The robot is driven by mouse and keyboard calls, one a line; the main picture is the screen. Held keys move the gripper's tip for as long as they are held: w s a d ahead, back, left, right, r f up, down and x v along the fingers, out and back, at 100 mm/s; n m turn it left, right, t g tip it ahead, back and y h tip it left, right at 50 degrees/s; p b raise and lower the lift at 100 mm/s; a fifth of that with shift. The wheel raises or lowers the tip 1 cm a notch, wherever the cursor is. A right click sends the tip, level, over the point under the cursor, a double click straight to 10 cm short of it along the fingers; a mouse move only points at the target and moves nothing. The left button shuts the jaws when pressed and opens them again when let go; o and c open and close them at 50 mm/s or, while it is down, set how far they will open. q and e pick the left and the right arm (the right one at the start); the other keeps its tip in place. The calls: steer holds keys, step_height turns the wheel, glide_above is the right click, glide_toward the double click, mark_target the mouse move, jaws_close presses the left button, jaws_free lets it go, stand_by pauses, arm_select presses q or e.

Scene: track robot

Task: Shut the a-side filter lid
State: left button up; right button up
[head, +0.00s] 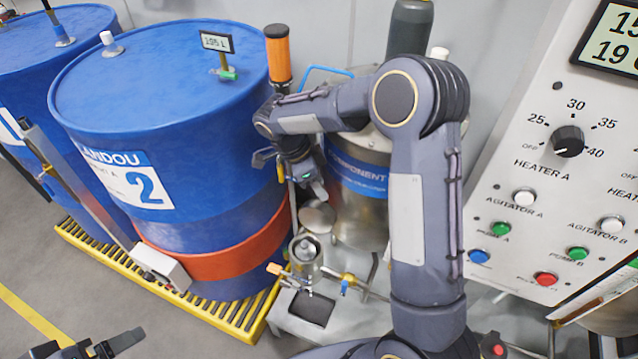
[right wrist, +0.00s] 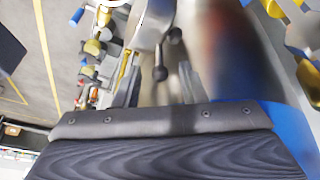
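The a-side filter is the small metal pot (head: 304,250) beside the blue drum's base. A round grey metal lid (head: 318,216) stands tilted up behind its top, apart from the rim. My right gripper (head: 312,190) is just above the lid, pointing down. In the right wrist view its two fingers (right wrist: 160,92) are spread, with a black ball knob (right wrist: 160,73) on a short stem between them or just beyond. Whether they touch the knob cannot be told. My left gripper (head: 102,346) is at the lower left edge, far from the filter; its fingers are only partly seen.
A large blue drum (head: 170,130) stands left of the filter on a yellow grating (head: 215,318). A steel component tank (head: 358,205) is close behind on the right. Valves with a yellow handle (head: 345,278) lie in front. A control panel (head: 540,200) is at right.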

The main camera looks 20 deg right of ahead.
steer(key=shift+f, duration=0.15)
jaws_close()
steer(key=shift+d, duration=0.1)
